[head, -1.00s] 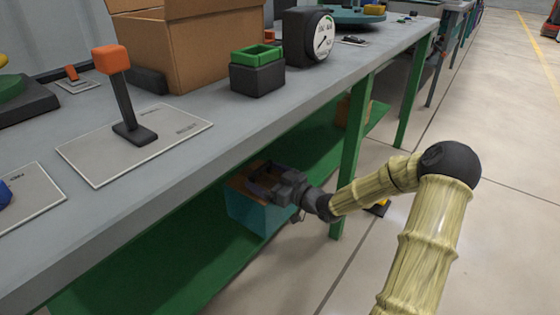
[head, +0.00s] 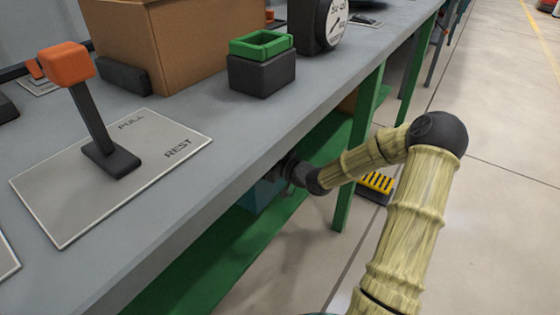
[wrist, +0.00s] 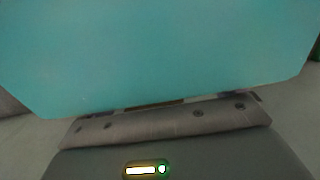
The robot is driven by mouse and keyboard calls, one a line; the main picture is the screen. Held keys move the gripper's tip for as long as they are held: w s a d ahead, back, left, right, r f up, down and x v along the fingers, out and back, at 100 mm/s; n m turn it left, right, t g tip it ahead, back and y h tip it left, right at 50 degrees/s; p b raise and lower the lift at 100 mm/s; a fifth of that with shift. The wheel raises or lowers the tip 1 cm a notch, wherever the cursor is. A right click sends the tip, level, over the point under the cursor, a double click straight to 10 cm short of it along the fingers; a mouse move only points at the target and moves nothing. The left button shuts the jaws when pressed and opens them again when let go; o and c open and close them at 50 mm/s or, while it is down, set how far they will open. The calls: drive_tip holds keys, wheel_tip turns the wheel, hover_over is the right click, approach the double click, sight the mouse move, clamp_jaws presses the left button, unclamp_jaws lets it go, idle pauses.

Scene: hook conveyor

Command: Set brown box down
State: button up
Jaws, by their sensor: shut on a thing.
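My gripper (head: 286,172) is under the workbench edge, above the green lower shelf (head: 222,245), and mostly hidden by the bench top. It is shut on a box with a teal side (head: 262,197); only a small part of that side shows in the head view. In the wrist view the teal face (wrist: 160,55) fills the upper picture, right against the gripper's grey edge (wrist: 170,120). I cannot tell if the box touches the shelf. A large brown cardboard box (head: 165,45) stands on top of the bench, apart from the gripper.
The grey bench top (head: 215,190) overhangs the shelf. On it are an orange-tipped lever (head: 90,110), a dark block with a green open top (head: 262,70) and a dial gauge (head: 330,25). A green leg (head: 357,150) stands close to my arm. A yellow-black item (head: 378,183) lies beyond.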

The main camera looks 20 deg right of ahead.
wheel_tip(320, 180, down, 6)
drive_tip(key=b, duration=0.4)
drive_tip(key=shift+d, duration=0.2)
wheel_tip(320, 180, down, 4)
drive_tip(key=b, duration=0.2)
drive_tip(key=shift+a+b, duration=0.1)
drive_tip(key=shift+b, duration=0.2)
drive_tip(key=shift+r, duration=0.1)
drive_tip(key=shift+w, duration=0.1)
